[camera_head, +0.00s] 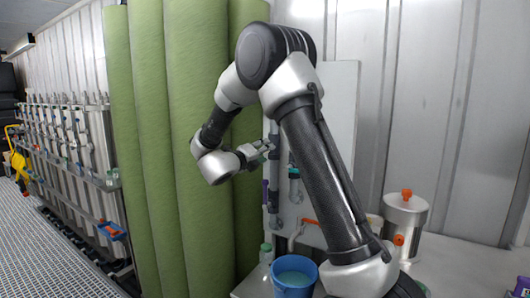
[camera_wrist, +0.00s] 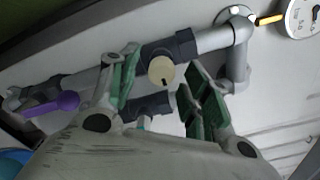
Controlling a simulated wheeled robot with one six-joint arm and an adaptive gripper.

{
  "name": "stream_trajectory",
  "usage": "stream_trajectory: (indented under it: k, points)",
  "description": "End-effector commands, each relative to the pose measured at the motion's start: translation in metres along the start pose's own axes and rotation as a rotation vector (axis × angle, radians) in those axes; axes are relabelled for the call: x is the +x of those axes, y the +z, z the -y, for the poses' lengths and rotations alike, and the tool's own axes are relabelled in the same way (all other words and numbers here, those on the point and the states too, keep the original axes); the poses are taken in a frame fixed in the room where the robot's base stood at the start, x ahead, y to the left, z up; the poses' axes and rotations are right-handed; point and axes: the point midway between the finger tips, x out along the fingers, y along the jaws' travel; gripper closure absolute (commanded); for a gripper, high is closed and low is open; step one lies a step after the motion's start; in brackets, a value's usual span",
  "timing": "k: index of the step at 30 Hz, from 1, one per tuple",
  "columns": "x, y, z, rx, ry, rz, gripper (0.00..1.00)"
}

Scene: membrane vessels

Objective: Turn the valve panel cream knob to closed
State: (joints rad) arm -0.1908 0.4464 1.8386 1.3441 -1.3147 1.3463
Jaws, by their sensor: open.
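The cream knob (camera_wrist: 161,70) shows in the wrist view as a round cap with a dark mark at its lower edge, on a dark grey valve body in the grey pipework. My gripper (camera_wrist: 160,92) is open, with one green-padded finger on each side of the knob in the picture. I cannot tell whether either finger touches it. In the head view my gripper (camera_head: 262,149) is at the pipes of the white valve panel (camera_head: 342,100). The cream knob cannot be made out there.
A purple handle (camera_wrist: 56,104) and a round gauge (camera_wrist: 303,17) are on the panel. Tall green cylinders (camera_head: 190,120) stand left of my arm.

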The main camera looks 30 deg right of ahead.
Motion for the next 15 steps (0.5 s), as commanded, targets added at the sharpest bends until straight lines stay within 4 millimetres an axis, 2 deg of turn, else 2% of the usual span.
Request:
stream_trajectory:
  k: [9,15]
  points:
    - [-0.071,0.001,-0.001,0.000,0.002,0.003,0.52]
    - [-0.097,0.000,-0.001,0.000,0.001,0.000,0.52]
